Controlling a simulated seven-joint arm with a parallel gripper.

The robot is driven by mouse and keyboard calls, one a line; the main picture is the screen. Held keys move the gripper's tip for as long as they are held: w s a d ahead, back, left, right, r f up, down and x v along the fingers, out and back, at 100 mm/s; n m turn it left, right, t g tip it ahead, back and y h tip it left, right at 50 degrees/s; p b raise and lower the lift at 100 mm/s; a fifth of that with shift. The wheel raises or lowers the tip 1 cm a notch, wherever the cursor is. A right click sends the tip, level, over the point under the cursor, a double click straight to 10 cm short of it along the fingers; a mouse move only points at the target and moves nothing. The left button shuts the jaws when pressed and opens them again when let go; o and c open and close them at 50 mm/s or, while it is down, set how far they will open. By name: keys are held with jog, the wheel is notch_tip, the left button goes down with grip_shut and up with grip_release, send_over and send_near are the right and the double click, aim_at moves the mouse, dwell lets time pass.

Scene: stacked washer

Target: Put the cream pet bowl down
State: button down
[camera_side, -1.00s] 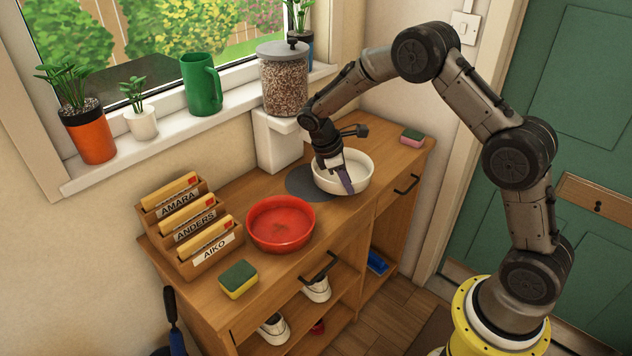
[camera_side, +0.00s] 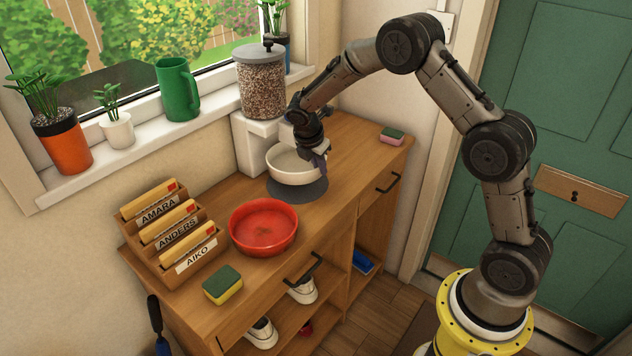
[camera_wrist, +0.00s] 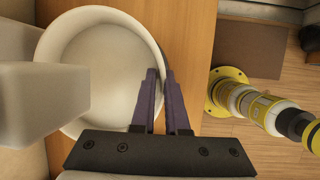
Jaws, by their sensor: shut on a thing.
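The cream pet bowl (camera_side: 293,166) is upright, below the spout of the white feeder, at the back of the cabinet top. My gripper (camera_side: 319,162) is shut on the right side of its rim. In the wrist view the purple fingers (camera_wrist: 160,75) pinch the rim of the bowl (camera_wrist: 110,60), whose inside looks empty. A dark round mat (camera_side: 300,192) shows below and in front of the bowl. I cannot tell whether the bowl touches the mat or hangs just above it.
The feeder (camera_side: 248,150) with its kibble jar (camera_side: 261,85) stands close behind the bowl and overhangs it in the wrist view. A red bowl (camera_side: 263,228), letter rack (camera_side: 175,240), and sponges (camera_side: 222,285) (camera_side: 392,135) are on the cabinet.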

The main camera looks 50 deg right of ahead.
aim_at(318, 177)
jog(key=shift+w+f, duration=0.1)
jog(key=shift+f, duration=2.45)
jog(key=shift+f, duration=0.2)
jog(key=c, duration=0.9)
grip_release()
